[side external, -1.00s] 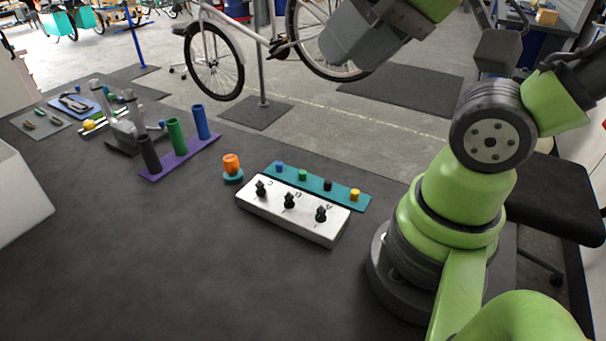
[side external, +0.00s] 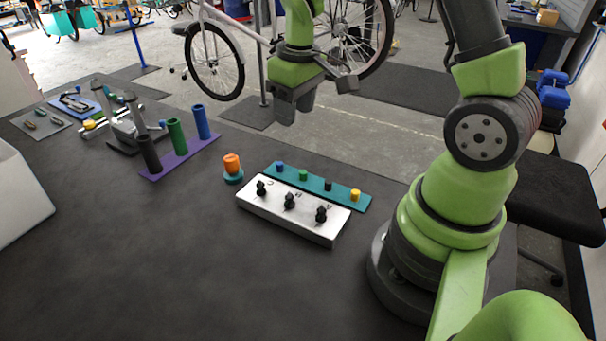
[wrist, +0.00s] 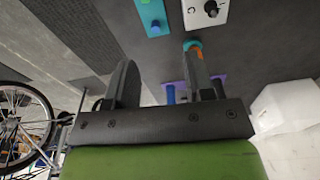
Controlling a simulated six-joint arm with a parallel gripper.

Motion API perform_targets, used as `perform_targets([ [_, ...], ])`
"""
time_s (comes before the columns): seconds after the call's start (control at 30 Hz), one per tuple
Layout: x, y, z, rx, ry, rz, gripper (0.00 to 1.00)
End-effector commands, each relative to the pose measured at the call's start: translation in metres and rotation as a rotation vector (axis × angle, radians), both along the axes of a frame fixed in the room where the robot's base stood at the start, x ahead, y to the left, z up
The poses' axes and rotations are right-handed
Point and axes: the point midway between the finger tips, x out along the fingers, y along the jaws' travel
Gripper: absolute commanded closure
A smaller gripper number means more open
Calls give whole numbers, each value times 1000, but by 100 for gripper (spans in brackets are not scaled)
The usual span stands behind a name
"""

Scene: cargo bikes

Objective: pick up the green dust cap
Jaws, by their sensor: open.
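The green dust cap (side external: 303,175) stands on a teal strip (side external: 316,187), in a row between a blue cap (side external: 280,167) and a black cap (side external: 328,185). My gripper (side external: 297,111) hangs in the air above and behind the strip in the side view, well apart from the caps. Its jaws are open and empty in the wrist view (wrist: 160,75). There, the end of the strip with the blue cap (wrist: 155,27) shows at the top. I cannot clearly make out the green cap in that view.
A white box with black knobs (side external: 292,212) lies right in front of the strip. A yellow cap (side external: 355,195) is at its right end. An orange piece on a teal base (side external: 232,168) and a purple rack with tubes (side external: 182,158) stand left. The front mat is clear.

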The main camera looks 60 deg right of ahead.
Motion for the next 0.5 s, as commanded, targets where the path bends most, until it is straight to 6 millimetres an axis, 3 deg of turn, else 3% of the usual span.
perform_targets([
  [0.1,2,-13,-33,4,64,35,52],
  [0.5,0,-20,-90,8,106,66,52],
])
